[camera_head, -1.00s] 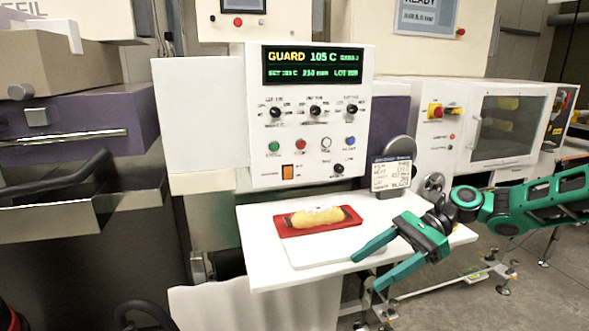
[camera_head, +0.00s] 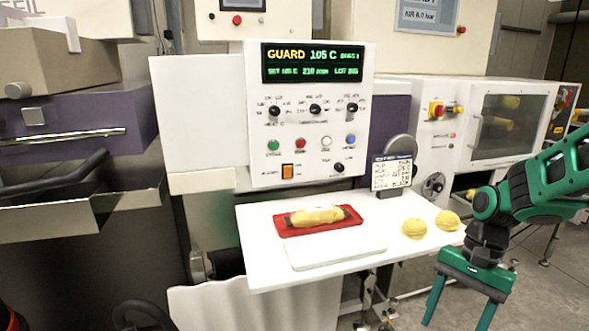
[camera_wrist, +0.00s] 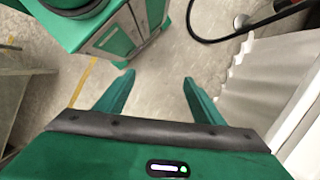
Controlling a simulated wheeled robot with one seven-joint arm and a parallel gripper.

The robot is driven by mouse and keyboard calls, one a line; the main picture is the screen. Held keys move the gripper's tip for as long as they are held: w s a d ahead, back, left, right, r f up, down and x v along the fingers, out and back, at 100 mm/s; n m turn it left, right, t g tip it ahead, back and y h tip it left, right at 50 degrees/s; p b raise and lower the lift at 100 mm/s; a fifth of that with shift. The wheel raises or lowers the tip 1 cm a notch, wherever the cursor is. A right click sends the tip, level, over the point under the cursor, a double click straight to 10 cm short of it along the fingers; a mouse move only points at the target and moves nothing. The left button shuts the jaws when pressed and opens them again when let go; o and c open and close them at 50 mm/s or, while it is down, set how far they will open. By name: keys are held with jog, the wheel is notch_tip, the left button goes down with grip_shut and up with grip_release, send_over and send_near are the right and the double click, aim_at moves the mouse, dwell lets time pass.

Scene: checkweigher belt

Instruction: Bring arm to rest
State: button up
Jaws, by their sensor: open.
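My gripper (camera_head: 457,312) is at the lower right in the head view, to the right of the white shelf's front corner. Its green fingers point down, spread apart, with nothing between them. In the wrist view my gripper (camera_wrist: 158,88) is also open and empty above the grey floor (camera_wrist: 160,60). My green arm reaches in from the right edge of the head view.
The white shelf (camera_head: 262,232) holds a red tray (camera_head: 290,227) with a yellow wrapped item (camera_head: 318,215), a white board (camera_head: 335,250) and two round yellow pieces (camera_head: 414,229) (camera_head: 447,220). A label stand (camera_head: 392,175) stands behind. A control panel (camera_head: 310,130) rises above.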

jog(key=s+d+r+n+t+h, duration=0.2)
jog(key=s+d+r, duration=0.3)
jog(key=s+d, duration=0.4)
jog(key=s+n, duration=0.1)
jog(key=s, duration=0.3)
jog(key=shift+s+d+r+n, duration=0.3)
jog(key=shift+d, duration=0.1)
jog(key=shift+w+f+h, duration=0.25)
jog(key=shift+w+h, duration=0.05)
jog(key=shift+w, duration=0.3)
